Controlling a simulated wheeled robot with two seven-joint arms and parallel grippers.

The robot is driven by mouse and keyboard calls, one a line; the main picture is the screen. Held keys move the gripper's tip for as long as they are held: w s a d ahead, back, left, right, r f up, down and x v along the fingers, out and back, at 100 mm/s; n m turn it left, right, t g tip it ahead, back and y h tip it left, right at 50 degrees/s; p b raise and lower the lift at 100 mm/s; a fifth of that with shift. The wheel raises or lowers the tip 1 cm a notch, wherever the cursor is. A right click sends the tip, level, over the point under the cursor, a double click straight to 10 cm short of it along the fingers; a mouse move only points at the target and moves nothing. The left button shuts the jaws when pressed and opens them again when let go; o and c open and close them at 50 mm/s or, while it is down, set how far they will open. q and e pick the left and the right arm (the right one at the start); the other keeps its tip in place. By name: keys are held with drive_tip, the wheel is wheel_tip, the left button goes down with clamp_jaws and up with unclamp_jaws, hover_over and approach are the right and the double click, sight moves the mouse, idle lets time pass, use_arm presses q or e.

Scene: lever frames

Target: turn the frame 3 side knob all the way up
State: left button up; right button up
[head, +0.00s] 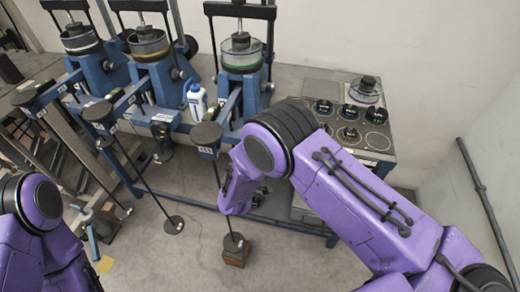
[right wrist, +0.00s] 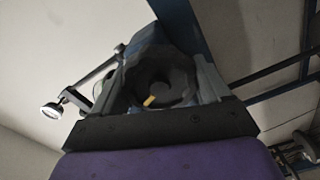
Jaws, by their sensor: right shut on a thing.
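The side knob (right wrist: 165,75) is black and lobed, with a short yellow mark near its lower left, in the right wrist view. My right gripper (right wrist: 163,88) has one finger on each side of it and is shut on it. The knob sits on a blue part of a frame. In the head view the purple right arm reaches to the rightmost blue lever frame (head: 240,65), and its wrist hides the knob and fingertips. I cannot read that frame's number. My left arm shows at the lower left; its gripper is out of view.
Two more lever frames (head: 152,62) (head: 84,55) stand to the left. A white bottle (head: 197,100) stands between frames. Long rods with hanging weights (head: 235,250) reach near the floor. A bench top (head: 318,90) with black-rimmed dishes is at the right.

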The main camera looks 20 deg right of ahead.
drive_tip(key=o, duration=1.4)
drive_tip(key=shift+s+f, duration=0.15)
drive_tip(key=shift+f, duration=0.1)
drive_tip(key=shift+r, duration=0.1)
drive_tip(key=shift+v, duration=2.95)
drive_tip(key=shift+r, duration=0.1)
